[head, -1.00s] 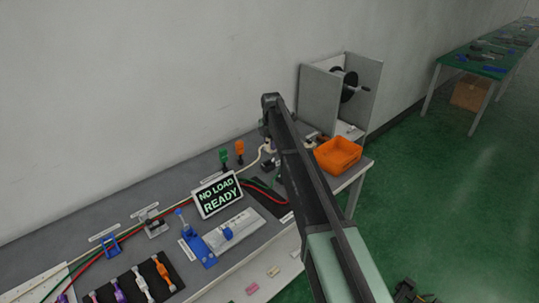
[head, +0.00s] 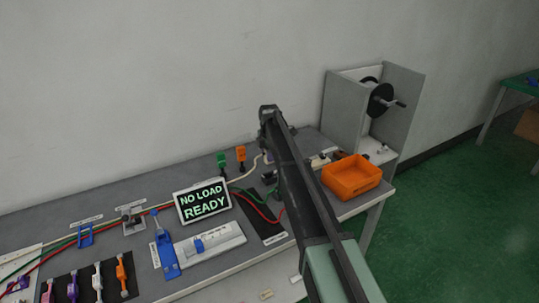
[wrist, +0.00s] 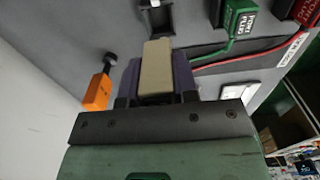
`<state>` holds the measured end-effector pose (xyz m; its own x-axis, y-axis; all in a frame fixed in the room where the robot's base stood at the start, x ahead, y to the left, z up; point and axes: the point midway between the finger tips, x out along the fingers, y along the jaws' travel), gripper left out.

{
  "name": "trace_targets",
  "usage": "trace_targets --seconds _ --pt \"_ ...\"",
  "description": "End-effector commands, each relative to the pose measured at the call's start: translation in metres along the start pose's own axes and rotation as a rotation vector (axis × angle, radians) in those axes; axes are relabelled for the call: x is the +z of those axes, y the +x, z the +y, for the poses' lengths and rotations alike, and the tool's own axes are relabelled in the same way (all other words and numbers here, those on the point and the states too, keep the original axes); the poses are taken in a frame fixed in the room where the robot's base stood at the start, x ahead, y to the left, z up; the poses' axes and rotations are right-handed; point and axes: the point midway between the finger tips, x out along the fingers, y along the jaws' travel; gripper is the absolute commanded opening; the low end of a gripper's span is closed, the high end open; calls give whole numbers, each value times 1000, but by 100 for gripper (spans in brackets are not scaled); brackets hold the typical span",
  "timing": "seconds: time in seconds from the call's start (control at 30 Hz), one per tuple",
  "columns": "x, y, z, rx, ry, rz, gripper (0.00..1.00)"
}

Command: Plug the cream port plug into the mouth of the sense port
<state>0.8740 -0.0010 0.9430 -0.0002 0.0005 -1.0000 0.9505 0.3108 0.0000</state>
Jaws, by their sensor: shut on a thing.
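In the wrist view, my gripper (wrist: 157,80) is shut on a cream block, the cream port plug (wrist: 157,64), which points toward the top of the picture. A dark socket with a pale part at its top (wrist: 155,17) lies just beyond the plug's far end; it looks like the sense port. The plug's tip overlaps its lower edge in the picture, and I cannot tell whether they touch. In the head view my arm hides the gripper and the plug.
A green block (wrist: 239,20) and a red block are at the wrist view's upper right, an orange block (wrist: 97,92) at left. The head view shows an orange bin (head: 352,178), a grey reel stand (head: 372,110) and a NO LOAD READY display (head: 203,201).

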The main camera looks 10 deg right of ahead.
Motion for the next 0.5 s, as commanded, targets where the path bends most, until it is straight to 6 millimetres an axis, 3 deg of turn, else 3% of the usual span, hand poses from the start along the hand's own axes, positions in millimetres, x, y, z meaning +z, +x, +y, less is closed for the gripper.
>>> trace_targets --seconds 0.5 --pt "0 54 0 0 -1 0 4"
